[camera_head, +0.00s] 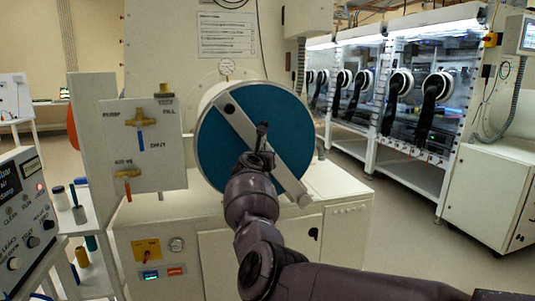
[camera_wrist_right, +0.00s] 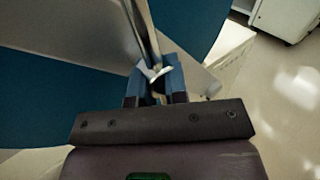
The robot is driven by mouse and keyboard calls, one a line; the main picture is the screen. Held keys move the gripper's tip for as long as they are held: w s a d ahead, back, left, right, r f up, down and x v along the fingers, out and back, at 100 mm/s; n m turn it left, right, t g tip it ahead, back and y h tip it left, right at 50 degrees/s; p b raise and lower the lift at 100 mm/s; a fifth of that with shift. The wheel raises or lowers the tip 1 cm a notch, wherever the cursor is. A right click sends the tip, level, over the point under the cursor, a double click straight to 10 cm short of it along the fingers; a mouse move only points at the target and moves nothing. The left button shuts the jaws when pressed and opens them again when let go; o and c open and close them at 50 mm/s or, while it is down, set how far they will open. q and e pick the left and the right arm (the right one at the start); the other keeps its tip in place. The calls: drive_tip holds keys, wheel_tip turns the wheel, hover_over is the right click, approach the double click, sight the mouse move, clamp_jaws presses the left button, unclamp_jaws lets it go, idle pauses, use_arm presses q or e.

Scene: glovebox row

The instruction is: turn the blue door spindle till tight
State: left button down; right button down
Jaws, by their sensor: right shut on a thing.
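The round blue door (camera_head: 222,145) closes the end of a pale cylinder in the head view. A grey clamp bar (camera_head: 283,178) crosses it diagonally, from upper left to lower right. The door spindle's dark handle (camera_head: 262,131) stands out near the middle of the bar, partly hidden by my right gripper (camera_head: 256,156). In the right wrist view my right gripper (camera_wrist_right: 155,76) is shut on the spindle's handle, with its two blue fingers close together at the bar. The blue door (camera_wrist_right: 195,25) also shows there. How tight the spindle sits cannot be seen. My left gripper is out of view.
A valve panel (camera_head: 144,148) with brass valves stands left of the door. A control box (camera_head: 22,222) and a shelf with bottles (camera_head: 80,215) are at the far left. Glovebox cabinets (camera_head: 400,100) line the right. Open floor (camera_head: 410,235) lies at the right.

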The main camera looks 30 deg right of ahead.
drive_tip(key=shift+r+m+g+y+p, duration=0.2)
drive_tip(key=shift+m+g+y+p, duration=0.15)
drive_tip(key=shift+m, duration=0.35)
drive_tip(key=shift+a+f+m+g+y+p, duration=0.15)
drive_tip(key=shift+m+g+y+p, duration=0.1)
drive_tip(key=shift+m+y+p, duration=0.75)
drive_tip(key=shift+m+y, duration=0.35)
drive_tip(key=shift+m, duration=0.15)
drive_tip(key=shift+f+p, duration=0.1)
drive_tip(key=shift+p, duration=0.2)
drive_tip(key=shift+a, duration=0.1)
drive_tip(key=c, duration=1.4)
unclamp_jaws()
drive_tip(key=shift+w, duration=0.1)
